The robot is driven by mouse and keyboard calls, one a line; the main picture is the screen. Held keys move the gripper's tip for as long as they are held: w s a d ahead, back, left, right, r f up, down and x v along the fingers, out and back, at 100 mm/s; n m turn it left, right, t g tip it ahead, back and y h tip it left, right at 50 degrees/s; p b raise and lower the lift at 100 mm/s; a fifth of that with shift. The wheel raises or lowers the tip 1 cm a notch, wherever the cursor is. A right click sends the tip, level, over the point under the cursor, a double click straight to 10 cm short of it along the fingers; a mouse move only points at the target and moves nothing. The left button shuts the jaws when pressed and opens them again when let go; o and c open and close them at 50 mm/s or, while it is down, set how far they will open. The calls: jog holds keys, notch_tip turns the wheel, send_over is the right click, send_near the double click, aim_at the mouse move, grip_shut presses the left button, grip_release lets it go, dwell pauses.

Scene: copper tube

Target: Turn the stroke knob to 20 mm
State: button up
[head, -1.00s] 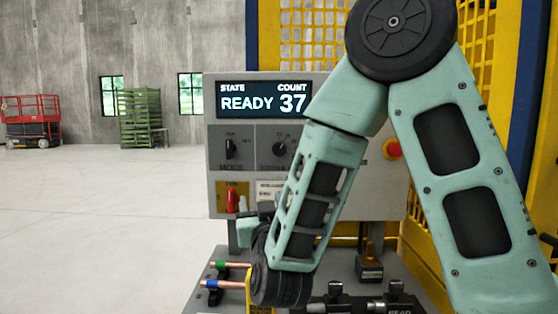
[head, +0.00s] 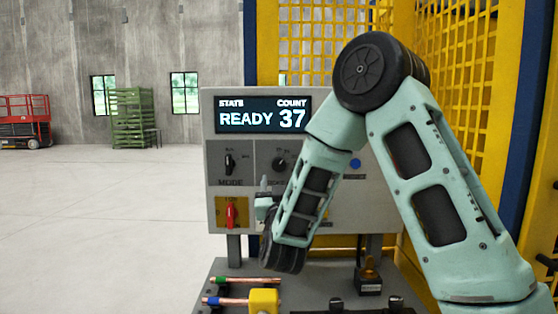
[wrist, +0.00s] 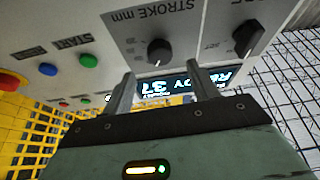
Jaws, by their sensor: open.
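The stroke knob (head: 280,165), round and black, is on the grey control panel, right of the mode knob (head: 230,163). In the wrist view the stroke knob (wrist: 160,53) appears upside down under the "STROKE mm" label, beyond and between my fingertips. Its setting is too small to read. My gripper (wrist: 160,82) is open and empty, its two grey fingers apart and not around the knob. In the head view my gripper (head: 265,184) is just below the stroke knob, partly hidden by my arm. The display (head: 262,115) reads READY, count 37.
A red lever (head: 230,213) on a yellow plate is left of my gripper. Green button (wrist: 89,60), blue button (wrist: 48,69) and red stop button (wrist: 10,80) are on the panel. Copper tubes (head: 245,281) and a yellow block (head: 264,300) lie below. Yellow mesh guarding (head: 480,110) stands right.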

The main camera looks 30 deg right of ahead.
aim_at(279, 167)
jog(key=p+x, duration=0.2)
jog(key=x, duration=0.4)
jog(key=shift+w+d+r, duration=0.1)
jog(key=shift+w+d, duration=0.05)
jog(key=shift+w, duration=0.1)
jog(key=c, duration=1)
